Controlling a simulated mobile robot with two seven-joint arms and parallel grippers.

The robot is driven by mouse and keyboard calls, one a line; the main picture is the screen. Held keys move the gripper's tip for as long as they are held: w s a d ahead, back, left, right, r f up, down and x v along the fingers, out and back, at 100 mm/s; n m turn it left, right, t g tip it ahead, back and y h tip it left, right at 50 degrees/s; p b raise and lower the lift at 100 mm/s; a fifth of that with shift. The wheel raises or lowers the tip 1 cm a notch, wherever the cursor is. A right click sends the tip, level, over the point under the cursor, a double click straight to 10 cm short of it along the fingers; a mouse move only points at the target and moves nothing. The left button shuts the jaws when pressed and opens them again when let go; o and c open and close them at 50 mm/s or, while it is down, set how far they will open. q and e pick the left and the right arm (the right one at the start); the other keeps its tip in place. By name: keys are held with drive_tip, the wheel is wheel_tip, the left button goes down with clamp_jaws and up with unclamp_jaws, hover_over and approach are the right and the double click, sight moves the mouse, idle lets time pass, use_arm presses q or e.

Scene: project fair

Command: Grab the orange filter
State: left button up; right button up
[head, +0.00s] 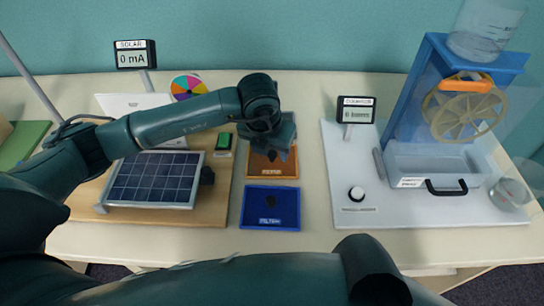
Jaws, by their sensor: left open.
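The orange filter (284,171) is a flat orange-brown square with a dark mark and a label on its front edge. It lies on the table in the middle of the head view, just behind the blue filter (284,222). My left gripper (276,146) is over the back part of the orange filter and hides its far edge. It is open, pointing down. I cannot tell whether its fingers touch the filter. My right gripper is not in view.
Left is a wooden board with a solar panel (152,180), a green-topped block (224,141) and a colour wheel (187,87). Right is a white board (350,165) with a knob (356,194), clear basin (430,165) and water wheel (462,113). Bare table lies in front.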

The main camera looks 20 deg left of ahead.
use_arm(q)
drive_tip(key=shift+w+f, duration=0.1)
drive_tip(key=shift+f, duration=0.35)
clamp_jaws()
